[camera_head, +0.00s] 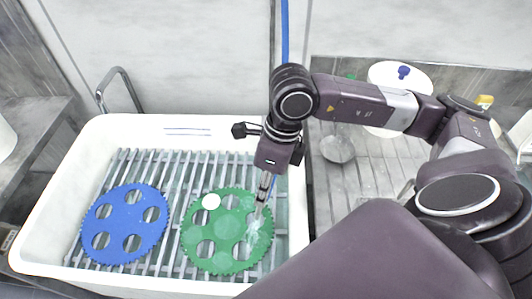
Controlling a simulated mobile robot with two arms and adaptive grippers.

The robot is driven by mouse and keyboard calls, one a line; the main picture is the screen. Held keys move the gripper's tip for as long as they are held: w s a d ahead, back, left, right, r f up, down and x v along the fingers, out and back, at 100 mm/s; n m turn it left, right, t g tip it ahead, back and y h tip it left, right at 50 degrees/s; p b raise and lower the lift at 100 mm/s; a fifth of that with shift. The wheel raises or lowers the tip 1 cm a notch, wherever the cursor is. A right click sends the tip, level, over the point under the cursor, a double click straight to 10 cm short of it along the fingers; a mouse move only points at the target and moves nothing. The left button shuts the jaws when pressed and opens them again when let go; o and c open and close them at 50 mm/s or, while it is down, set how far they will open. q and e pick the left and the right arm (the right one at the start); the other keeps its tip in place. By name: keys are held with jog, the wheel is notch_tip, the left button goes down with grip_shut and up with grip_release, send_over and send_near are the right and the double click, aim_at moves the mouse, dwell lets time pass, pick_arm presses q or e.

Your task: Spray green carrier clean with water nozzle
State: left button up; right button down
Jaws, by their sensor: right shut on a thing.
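The green carrier (207,236) is a toothed disc with several round holes. It lies flat on the grate in the white sink, right of centre. My right gripper (266,185) is over the right side of the carrier, pointing down, and is shut on the water nozzle (264,192). Pale spray or wet foam (254,232) shows on the carrier under the nozzle tip. The fingers are small and partly hidden by the wrist. My left gripper is not in view.
A blue toothed carrier (126,224) lies on the grate left of the green one. The white sink (150,128) has raised walls. A metal tap (117,82) stands at the back left. A blue hose (284,30) hangs behind my right wrist. A white round container (398,77) stands at the right.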

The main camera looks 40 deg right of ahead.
jog(key=w+a+b, duration=0.1)
jog(key=w+a, duration=0.1)
jog(key=w, duration=0.7)
jog(key=w+a+b, duration=0.2)
jog(key=w+a, duration=0.1)
jog(key=w, duration=0.6)
jog(key=shift+w+a, duration=0.25)
jog(key=shift+a, duration=0.1)
dwell(0.4)
jog(key=shift+r, duration=0.1)
dwell(0.7)
jog(key=shift+a+p+v, duration=0.25)
jog(key=shift+p+v, duration=0.45)
jog(key=shift+v, duration=0.45)
jog(key=shift+a+p+v, duration=0.25)
jog(key=shift+p+v, duration=0.45)
jog(key=shift+v, duration=0.5)
jog(key=shift+r, duration=0.1)
jog(key=p+v, duration=0.1)
jog(key=v, duration=0.1)
jog(key=p+v, duration=0.1)
jog(key=v, duration=0.1)
jog(key=shift+a+r, duration=0.1)
jog(key=shift+a, duration=0.25)
jog(key=shift+w, duration=0.1)
